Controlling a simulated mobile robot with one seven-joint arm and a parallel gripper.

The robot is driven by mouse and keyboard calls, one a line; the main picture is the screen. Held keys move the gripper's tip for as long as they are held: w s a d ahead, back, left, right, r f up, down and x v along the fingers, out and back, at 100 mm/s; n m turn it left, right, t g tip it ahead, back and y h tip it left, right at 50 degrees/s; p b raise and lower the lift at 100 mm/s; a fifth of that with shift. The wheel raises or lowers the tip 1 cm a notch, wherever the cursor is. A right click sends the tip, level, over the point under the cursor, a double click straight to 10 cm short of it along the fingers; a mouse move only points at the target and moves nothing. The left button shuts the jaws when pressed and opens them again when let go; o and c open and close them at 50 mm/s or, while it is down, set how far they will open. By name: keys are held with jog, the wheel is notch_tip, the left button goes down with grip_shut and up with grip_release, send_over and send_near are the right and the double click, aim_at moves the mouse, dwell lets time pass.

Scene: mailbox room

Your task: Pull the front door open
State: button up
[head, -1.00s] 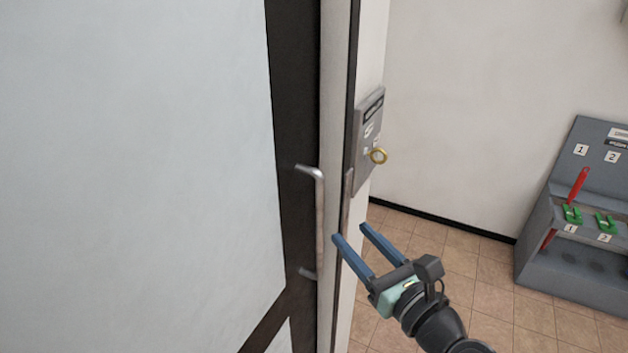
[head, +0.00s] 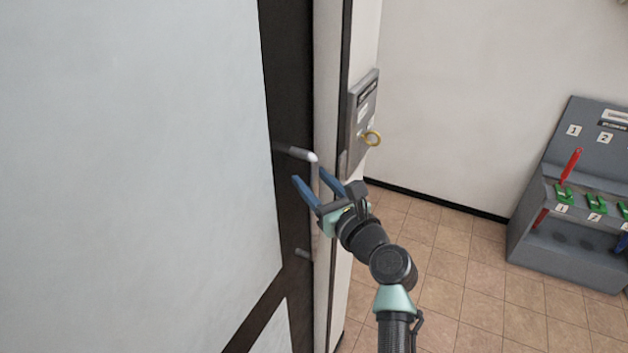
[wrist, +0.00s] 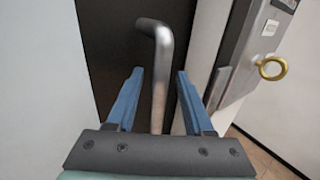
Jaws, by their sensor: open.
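The front door (head: 150,180) fills the left of the head view, a pale panel with a dark frame along its right edge. It looks closed. A silver bar handle (head: 298,154) is mounted upright on the dark frame; it also shows in the wrist view (wrist: 160,75). My gripper (head: 311,178) is open at the handle, its blue fingers pointing toward the door. In the wrist view my gripper (wrist: 157,85) has one finger on each side of the handle's bar, with gaps on both sides. The bar's lower middle is partly hidden by my gripper in the head view.
A grey wall box (head: 361,115) with a brass ring (head: 372,138) is on the wall right of the door. A grey stand (head: 570,200) with green clips and a red rod stands at the right. The tiled floor (head: 460,285) between is clear.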

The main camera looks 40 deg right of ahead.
grip_shut()
dwell(1.4)
